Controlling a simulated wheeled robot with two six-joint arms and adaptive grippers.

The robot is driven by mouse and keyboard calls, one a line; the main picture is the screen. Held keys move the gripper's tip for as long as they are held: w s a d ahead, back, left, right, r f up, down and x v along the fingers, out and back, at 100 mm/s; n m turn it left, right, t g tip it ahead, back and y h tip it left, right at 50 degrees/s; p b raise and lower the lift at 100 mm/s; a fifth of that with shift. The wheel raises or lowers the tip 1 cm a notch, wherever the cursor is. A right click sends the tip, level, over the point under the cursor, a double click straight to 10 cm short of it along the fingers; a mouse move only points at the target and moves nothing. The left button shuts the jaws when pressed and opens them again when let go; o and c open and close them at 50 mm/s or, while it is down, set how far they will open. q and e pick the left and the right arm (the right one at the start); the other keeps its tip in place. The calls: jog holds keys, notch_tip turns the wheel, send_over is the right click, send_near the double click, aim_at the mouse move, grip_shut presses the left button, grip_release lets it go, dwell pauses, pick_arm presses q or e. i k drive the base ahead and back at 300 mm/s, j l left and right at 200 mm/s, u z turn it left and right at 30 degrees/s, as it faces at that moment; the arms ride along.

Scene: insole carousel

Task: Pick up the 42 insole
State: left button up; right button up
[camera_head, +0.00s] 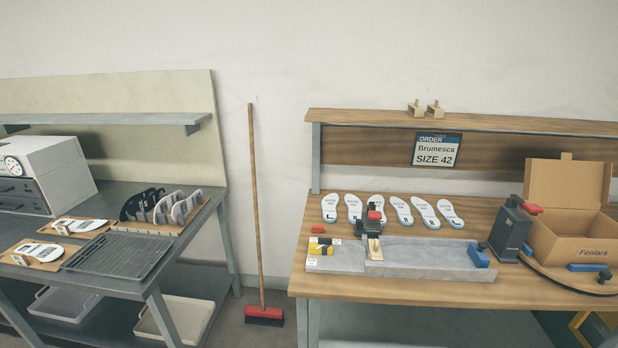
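A row of several white insoles lies on the right wooden bench (480,292), including the leftmost insole (329,208) and the rightmost insole (450,213). The print on them is too small to read, so I cannot tell which is the 42. A red-topped clamp device (368,226) partly hides one insole in the row. An order sign (437,149) above them reads "Brumesca SIZE 42". On the left table, a rack (147,229) holds black and grey insole shapes upright, and white insoles lie on two boards, the near one (38,253) and the far one (75,226). Neither gripper is in view.
A grey fixture plate (420,255) lies in front of the insole row. A dark device (511,230) and an open cardboard box (566,240) stand to its right. A black tray (118,257) lies on the left table. A broom (257,210) leans in the gap between the tables.

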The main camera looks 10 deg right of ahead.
aim_at(377, 207)
jog(key=k+l, duration=0.1)
jog(key=l, duration=0.4)
jog(key=k+l, duration=0.1)
jog(key=l, duration=0.4)
jog(key=k+l, duration=0.1)
jog(key=l, duration=0.45)
